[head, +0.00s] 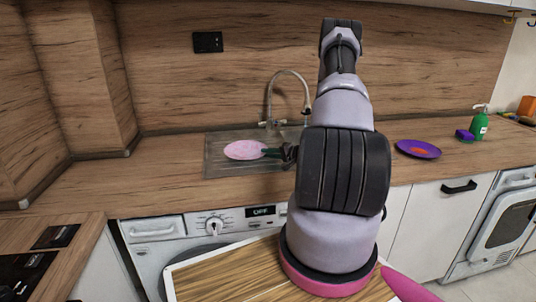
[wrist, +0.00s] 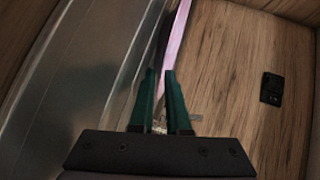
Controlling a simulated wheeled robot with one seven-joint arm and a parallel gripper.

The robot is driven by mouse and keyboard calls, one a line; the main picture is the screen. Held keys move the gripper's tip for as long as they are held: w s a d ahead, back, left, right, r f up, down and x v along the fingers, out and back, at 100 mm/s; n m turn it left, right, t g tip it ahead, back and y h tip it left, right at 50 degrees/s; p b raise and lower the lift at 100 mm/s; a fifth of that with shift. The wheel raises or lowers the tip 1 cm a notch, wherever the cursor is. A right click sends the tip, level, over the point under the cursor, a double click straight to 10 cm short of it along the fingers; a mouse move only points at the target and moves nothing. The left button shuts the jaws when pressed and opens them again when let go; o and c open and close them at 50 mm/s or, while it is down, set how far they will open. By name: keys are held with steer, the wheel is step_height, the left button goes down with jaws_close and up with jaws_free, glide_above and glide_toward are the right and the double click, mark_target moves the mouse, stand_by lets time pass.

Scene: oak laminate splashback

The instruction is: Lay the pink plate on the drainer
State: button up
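The pink plate (head: 244,150) is in the head view, over the grey metal drainer (head: 218,170) beside the sink tap. My gripper (head: 268,152) reaches in from the right and is shut on the plate's right rim. In the wrist view the plate (wrist: 177,38) shows as a thin pink edge running up from between the green fingertips of my gripper (wrist: 161,76). The drainer (wrist: 85,70) fills the left of that view. I cannot tell how large the gap between plate and drainer is. My arm hides the right part of the sink area.
A tap (head: 270,100) stands behind the drainer, close to my gripper. A purple plate (head: 418,149) with something orange on it lies on the counter to the right. A green soap bottle (head: 480,124) and a purple sponge (head: 465,136) stand farther right. The counter left of the drainer is clear.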

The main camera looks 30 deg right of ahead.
steer(key=shift+r, duration=0.15)
steer(key=v, duration=1.2)
steer(key=s+a+r+n+g+y, duration=0.25)
steer(key=a+r+g, duration=0.25)
steer(key=a+r, duration=0.55)
steer(key=s+a+r+n+g+y, duration=0.15)
steer(key=a+r+n+g, duration=0.25)
steer(key=a+r, duration=0.65)
steer(key=s+a+r+t+h, duration=0.1)
steer(key=s+r+h, duration=0.3)
steer(key=s+r, duration=0.4)
steer(key=s+a+r+t+h, duration=0.1)
steer(key=s+a+r+h, duration=0.2)
steer(key=s+r+h, duration=0.2)
steer(key=s+r, duration=0.2)
steer(key=s, duration=0.2)
steer(key=shift+s+a+r+t, duration=0.2)
steer(key=shift+a+r+t, duration=0.1)
steer(key=shift+r, duration=0.1)
steer(key=shift+n, duration=0.25)
steer(key=shift+c, duration=0.3)
